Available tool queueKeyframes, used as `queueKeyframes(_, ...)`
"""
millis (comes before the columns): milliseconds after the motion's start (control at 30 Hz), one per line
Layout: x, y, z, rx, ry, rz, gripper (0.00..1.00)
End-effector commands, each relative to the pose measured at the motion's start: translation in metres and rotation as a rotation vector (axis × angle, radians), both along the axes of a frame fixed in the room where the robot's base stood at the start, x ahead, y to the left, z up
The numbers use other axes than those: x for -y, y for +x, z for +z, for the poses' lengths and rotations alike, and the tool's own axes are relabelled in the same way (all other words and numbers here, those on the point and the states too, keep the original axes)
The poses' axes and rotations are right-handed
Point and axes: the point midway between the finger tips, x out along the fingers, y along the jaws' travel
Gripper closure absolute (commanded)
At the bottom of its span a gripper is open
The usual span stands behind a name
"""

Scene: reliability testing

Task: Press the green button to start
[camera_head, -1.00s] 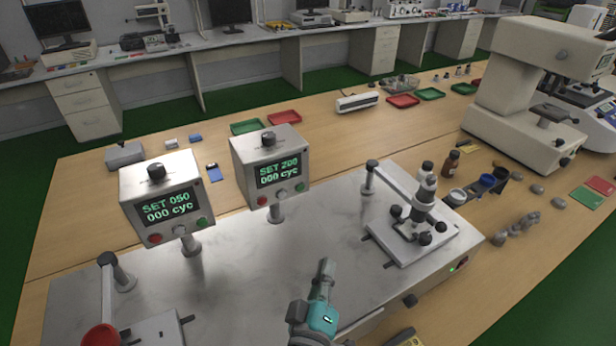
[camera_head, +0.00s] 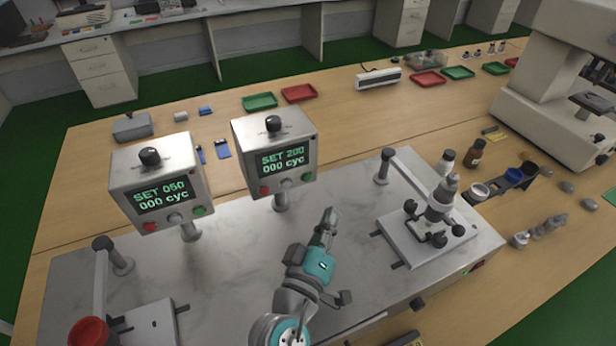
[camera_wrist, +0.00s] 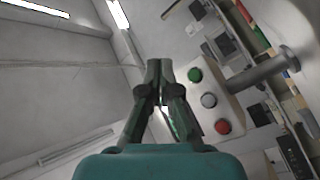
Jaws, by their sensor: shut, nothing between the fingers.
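Two metal control boxes stand on posts. The left box (camera_head: 160,185) reads SET 050, 000 cyc, and has a green button (camera_head: 198,211). The right box (camera_head: 273,150) reads SET 200, 000 cyc, with a green button (camera_head: 308,177) at its lower right. My gripper (camera_head: 329,213) is shut and empty, below and slightly right of the right box in the head view. In the wrist view, the fingertips (camera_wrist: 160,66) are left of a green button (camera_wrist: 195,75), with a grey knob (camera_wrist: 208,101) and red button (camera_wrist: 222,127) beyond it. I cannot tell the depth gap.
A white fixture (camera_head: 430,235) with a clamped device stands on the steel plate (camera_head: 240,270) to the right, under a grey post arm (camera_head: 385,165). A red-capped part (camera_head: 88,331) is at lower left. Trays and a large microscope-like machine (camera_head: 560,95) lie behind.

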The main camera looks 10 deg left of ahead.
Motion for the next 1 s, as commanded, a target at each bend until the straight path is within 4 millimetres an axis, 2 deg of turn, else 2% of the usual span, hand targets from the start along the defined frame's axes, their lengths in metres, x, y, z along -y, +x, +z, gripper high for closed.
queueKeyframes(500,-0.035,0.052,0.000,0.001,0.001,-0.001,1.00)
queueKeyframes(700,-0.041,0.061,0.000,0.000,0.001,0.000,1.00)
queueKeyframes(1000,-0.042,0.063,0.000,0.000,0.001,0.000,1.00)
